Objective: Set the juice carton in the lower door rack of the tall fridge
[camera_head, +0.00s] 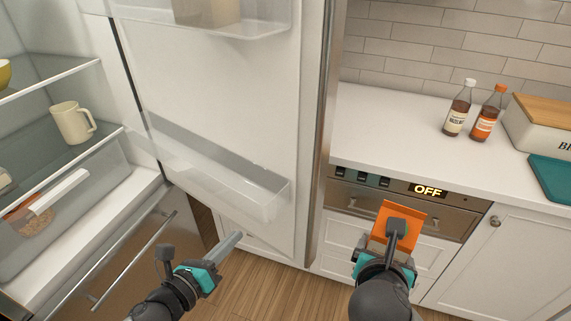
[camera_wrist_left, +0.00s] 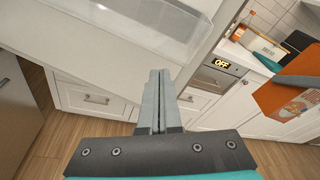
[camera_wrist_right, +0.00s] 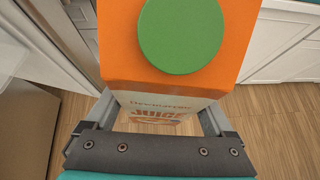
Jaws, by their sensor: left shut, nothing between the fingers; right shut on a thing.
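The orange juice carton (camera_head: 402,216) is held in my right gripper (camera_head: 396,232), in front of the oven. In the right wrist view the carton (camera_wrist_right: 120,60) shows its green cap and "JUICE" label, between the two fingers. It also shows at the right of the left wrist view (camera_wrist_left: 288,98). The tall fridge's door (camera_head: 235,100) stands open; its lower door rack (camera_head: 225,178) is a clear bin that looks empty. My left gripper (camera_head: 236,238) is shut and empty, below and in front of the door; its closed fingers show in the left wrist view (camera_wrist_left: 158,95).
The fridge interior has a mug (camera_head: 72,122) on a shelf and a drawer (camera_head: 60,215) below. An upper door rack (camera_head: 245,22) holds a box. The counter (camera_head: 400,135) carries two bottles (camera_head: 472,112) and a bread box (camera_head: 540,125). Open floor lies between fridge and cabinets.

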